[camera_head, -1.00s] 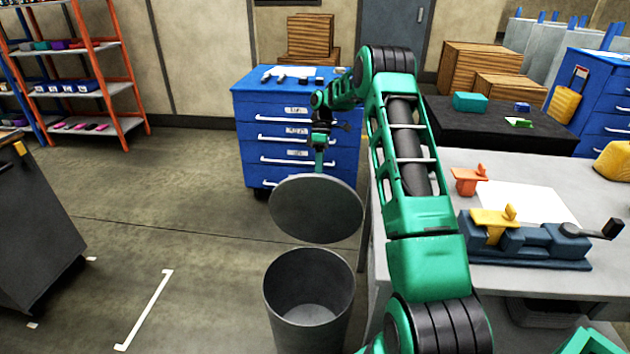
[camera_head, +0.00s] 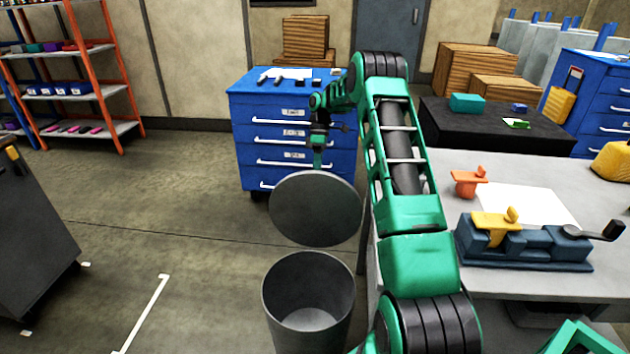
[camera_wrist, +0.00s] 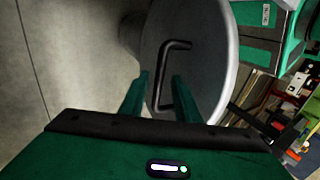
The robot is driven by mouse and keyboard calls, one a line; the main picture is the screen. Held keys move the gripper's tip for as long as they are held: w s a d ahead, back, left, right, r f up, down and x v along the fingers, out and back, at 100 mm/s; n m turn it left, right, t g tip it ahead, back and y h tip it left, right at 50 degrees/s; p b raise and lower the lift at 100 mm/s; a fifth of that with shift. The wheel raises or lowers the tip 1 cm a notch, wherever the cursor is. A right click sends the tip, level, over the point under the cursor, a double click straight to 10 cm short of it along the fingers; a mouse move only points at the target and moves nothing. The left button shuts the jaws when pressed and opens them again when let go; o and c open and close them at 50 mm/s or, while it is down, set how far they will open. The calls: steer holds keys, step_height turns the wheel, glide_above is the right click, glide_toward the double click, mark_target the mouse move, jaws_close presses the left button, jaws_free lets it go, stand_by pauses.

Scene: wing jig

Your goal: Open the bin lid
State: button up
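The grey round bin (camera_head: 308,325) stands on the floor with its mouth uncovered, and I see down into it. Its round lid (camera_head: 315,210) is tilted steeply up above the far side of the rim, its inner face toward the head camera. Any hinge is hidden. My gripper (camera_head: 318,160) is at the lid's upper edge, partly behind it. In the wrist view the lid (camera_wrist: 205,85) shows its outer face with a dark bar handle (camera_wrist: 163,75). My gripper's two green fingers (camera_wrist: 160,78) stand apart on either side of the handle, with visible gaps.
A blue drawer cabinet (camera_head: 292,130) stands behind the lid. A workbench (camera_head: 540,283) with a blue vise-like fixture (camera_head: 525,245) is on the right. A dark cabinet (camera_head: 35,240) is at left. The floor left of the bin is clear.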

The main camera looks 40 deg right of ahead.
steer(key=shift+d, duration=0.1)
steer(key=v, duration=1)
steer(key=shift+w+r, duration=0.2)
steer(key=shift+r, duration=0.1)
steer(key=shift+d, duration=0.15)
